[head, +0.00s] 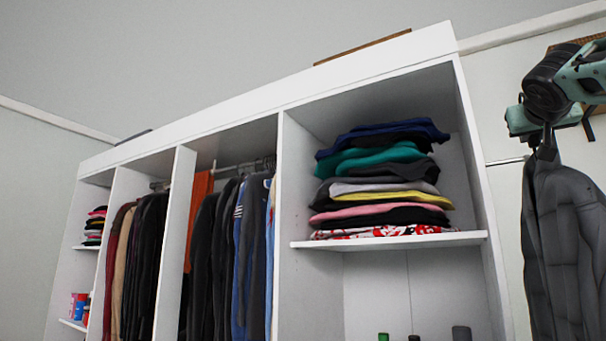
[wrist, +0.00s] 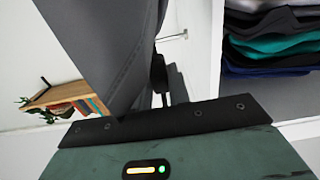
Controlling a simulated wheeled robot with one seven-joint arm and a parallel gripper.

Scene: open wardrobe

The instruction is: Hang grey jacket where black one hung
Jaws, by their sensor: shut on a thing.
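The grey jacket (head: 568,250) hangs upright below my gripper (head: 545,138) at the right of the head view, outside the wardrobe. My gripper is shut on its hanger; the grip point itself is small and partly hidden. In the wrist view, the jacket's grey cloth (wrist: 100,40) fills the upper middle, beside a dark piece (wrist: 158,75) near the jaws. Several dark garments (head: 205,245) hang from the rail (head: 228,168) in the wardrobe's middle bay. I cannot tell a place where a black jacket hung.
The white wardrobe (head: 282,200) has upright dividers between its bays. Folded clothes (head: 380,185) fill a shelf (head: 390,242) between the hanging bay and my gripper. More garments (head: 140,265) hang in a bay further left. A wooden shelf with books (wrist: 75,105) shows in the wrist view.

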